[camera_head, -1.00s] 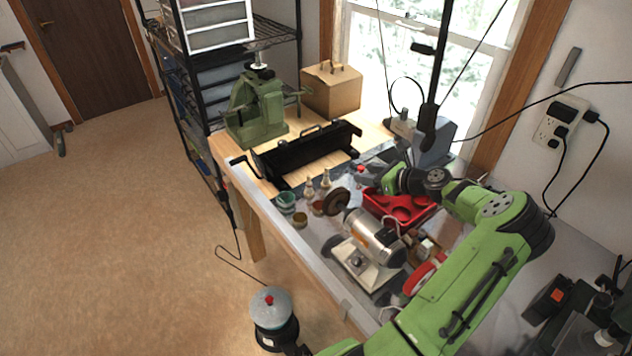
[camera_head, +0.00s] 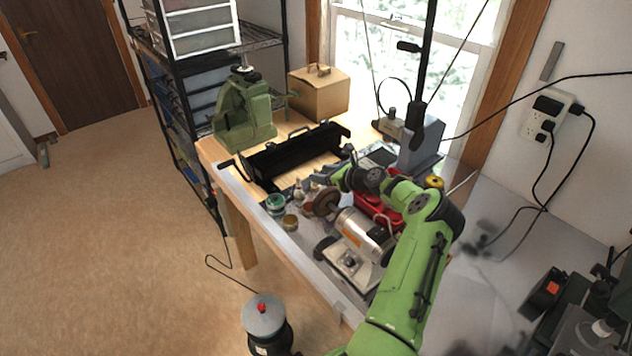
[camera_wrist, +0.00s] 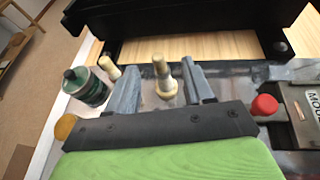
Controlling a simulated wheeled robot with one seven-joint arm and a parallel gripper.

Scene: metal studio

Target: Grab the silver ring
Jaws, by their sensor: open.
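My gripper (camera_wrist: 160,67) is open, with one grey finger on each side of a small pale tan peg (camera_wrist: 167,90). The peg stands upright on the bench, has a wider collar low down, and appears untouched by the fingers. I cannot clearly make out a silver ring; it may be on this peg, too small to tell. A second pale peg (camera_wrist: 109,67) leans in view left of the left finger. In the head view my gripper (camera_head: 322,174) is low over the bench, by the small pegs, and partly hides them.
A dark green jar (camera_wrist: 86,88) stands to the left. The black metal bender (camera_head: 295,155) lies just beyond my gripper. A bench grinder (camera_head: 357,240) and red tray (camera_head: 372,207) are close by. A red knob (camera_wrist: 264,105) is at right.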

